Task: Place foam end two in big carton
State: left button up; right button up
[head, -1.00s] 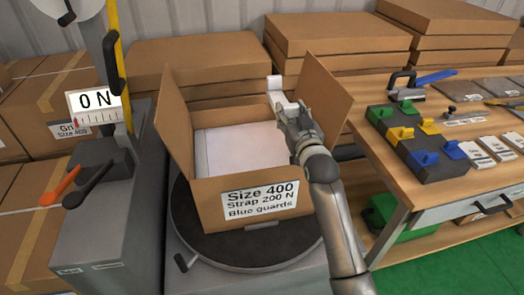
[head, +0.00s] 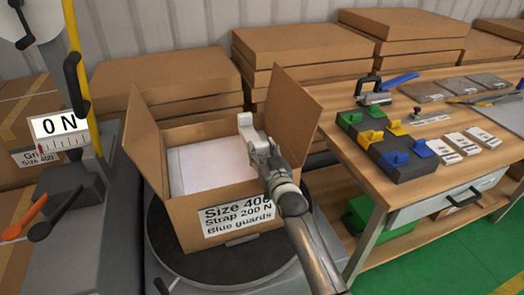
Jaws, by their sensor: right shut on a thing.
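The big carton (head: 172,212) stands open on a dark round turntable, its side flaps up. Its label (head: 248,211) reads Size 400, Strap 200 N, Blue guards. A white flat-topped thing (head: 210,165) fills much of its inside. My right gripper (head: 250,133) is over the right part of the carton opening, inside the right flap. It is shut on a white foam piece (head: 245,120), likely foam end two, which sticks up past the fingers. The lower part of the foam is hidden by the gripper. My left gripper is not in view.
The right flap (head: 293,115) stands close beside my right arm. A wooden bench (head: 350,165) at the right holds a dark block with coloured clips (head: 395,150). Stacked flat cartons (head: 165,85) stand behind. A tension gauge post (head: 75,100) stands at the left.

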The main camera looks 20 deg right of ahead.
jog(key=shift+f, duration=0.55)
jog(key=o, duration=1)
jog(key=shift+r, duration=0.1)
jog(key=shift+s+r, duration=0.1)
jog(key=shift+r, duration=0.55)
jog(key=s, duration=1.1)
jog(key=shift+s+d+f, duration=0.1)
jog(key=shift+s+d, duration=0.1)
jog(key=shift+s, duration=0.2)
